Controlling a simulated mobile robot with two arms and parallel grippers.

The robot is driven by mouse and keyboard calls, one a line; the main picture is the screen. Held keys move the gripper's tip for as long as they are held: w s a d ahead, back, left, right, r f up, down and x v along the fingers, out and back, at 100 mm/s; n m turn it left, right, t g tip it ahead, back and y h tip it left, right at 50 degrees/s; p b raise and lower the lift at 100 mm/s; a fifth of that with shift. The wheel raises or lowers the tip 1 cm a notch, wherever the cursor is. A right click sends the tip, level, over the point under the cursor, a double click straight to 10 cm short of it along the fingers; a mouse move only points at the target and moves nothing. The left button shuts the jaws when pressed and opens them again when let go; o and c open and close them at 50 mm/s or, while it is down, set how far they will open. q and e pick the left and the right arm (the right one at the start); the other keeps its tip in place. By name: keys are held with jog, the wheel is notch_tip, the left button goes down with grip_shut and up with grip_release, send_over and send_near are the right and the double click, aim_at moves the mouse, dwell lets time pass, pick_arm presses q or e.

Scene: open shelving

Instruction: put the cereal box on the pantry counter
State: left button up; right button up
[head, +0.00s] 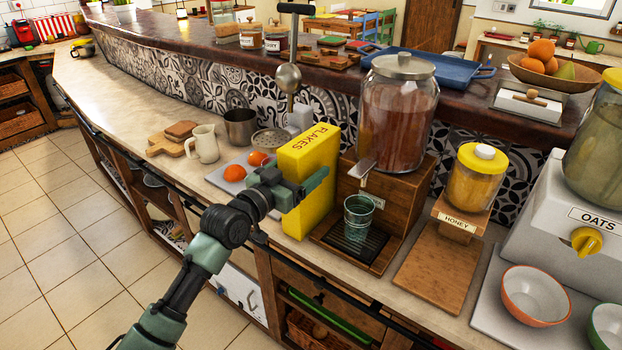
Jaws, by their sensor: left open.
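The yellow cereal box (318,160), lettered FLAKES, stands upright on the pale counter (232,202), between the oranges and a wooden drink stand. My left gripper (305,187) is at the box's near side, with one finger reaching across the front of it. The gripper is open. I cannot tell whether the fingers touch the box. My right gripper does not show.
A wooden stand with a large jar (396,115) and a glass (358,217) are close right of the box. Oranges (235,173), a cream pitcher (205,143) and a metal cup (240,127) are to its left. A honey dispenser (472,182) and bowls (535,296) stand farther right.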

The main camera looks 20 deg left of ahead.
pick_arm(q)
jog(key=shift+x, duration=0.85)
grip_shut()
jog(key=shift+r, duration=0.1)
